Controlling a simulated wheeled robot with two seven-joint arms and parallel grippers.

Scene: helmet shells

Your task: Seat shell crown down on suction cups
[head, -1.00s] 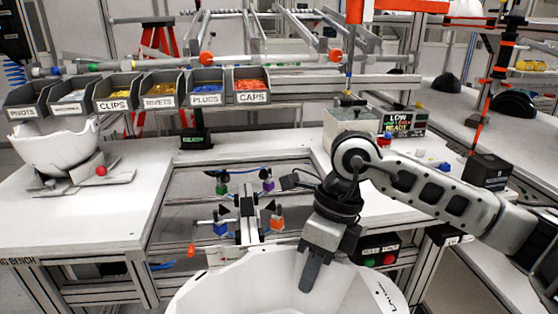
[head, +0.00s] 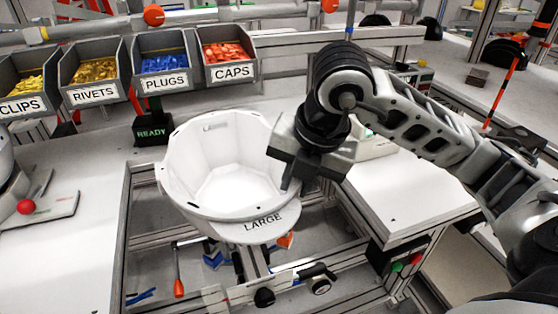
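The white helmet shell (head: 220,180) is open side up, with its crown down, and its visor tab reads LARGE. It is over the fixture (head: 255,268) in the bench opening. My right gripper (head: 290,172) is at the shell's right rim and appears shut on it; the fingertips are partly hidden. A blue part (head: 213,257) and an orange part (head: 286,240) of the fixture show below the shell. The suction cups and any contact with the crown are hidden by the shell.
Bins of clips, rivets, plugs and caps (head: 228,60) hang behind the shell. A READY display (head: 152,132) stands behind it to the left. A red-handled lever (head: 179,288) is in front. The right bench top (head: 405,195) is largely clear.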

